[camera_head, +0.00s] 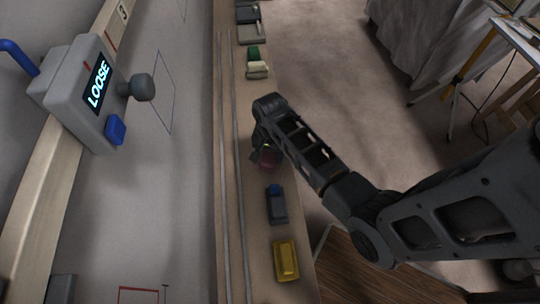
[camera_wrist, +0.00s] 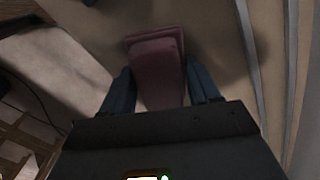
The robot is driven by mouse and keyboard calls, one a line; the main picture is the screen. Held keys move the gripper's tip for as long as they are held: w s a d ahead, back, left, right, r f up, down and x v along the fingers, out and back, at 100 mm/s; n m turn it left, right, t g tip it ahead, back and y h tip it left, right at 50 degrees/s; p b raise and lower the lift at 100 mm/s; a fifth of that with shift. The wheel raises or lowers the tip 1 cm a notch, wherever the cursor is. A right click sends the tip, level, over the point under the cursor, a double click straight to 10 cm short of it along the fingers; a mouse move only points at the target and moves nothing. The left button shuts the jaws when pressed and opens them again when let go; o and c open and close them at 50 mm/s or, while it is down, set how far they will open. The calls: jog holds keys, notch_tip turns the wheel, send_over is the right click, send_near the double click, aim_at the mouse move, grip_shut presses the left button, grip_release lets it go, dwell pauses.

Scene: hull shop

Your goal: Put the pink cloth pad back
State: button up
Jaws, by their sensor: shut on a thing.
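The pink cloth pad (camera_wrist: 155,62) sits between the two fingers of my gripper (camera_wrist: 160,92) in the wrist view, and the fingers are shut on it. In the head view, a small part of the pink pad (camera_head: 268,158) shows under my arm, over the narrow wooden shelf (camera_head: 257,210). My gripper (camera_head: 262,150) is mostly hidden there by my own wrist. I cannot tell whether the pad touches the shelf.
A dark block with a blue top (camera_head: 277,205) and a yellow block (camera_head: 286,260) stand nearer on the shelf. A green and cream item (camera_head: 256,64) and grey blocks (camera_head: 250,30) stand farther along. A grey box reading LOOSE (camera_head: 88,92) is on the left wall.

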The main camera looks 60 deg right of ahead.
jog(key=shift+f, duration=0.85)
jog(key=shift+f, duration=0.15)
jog(key=o, duration=1)
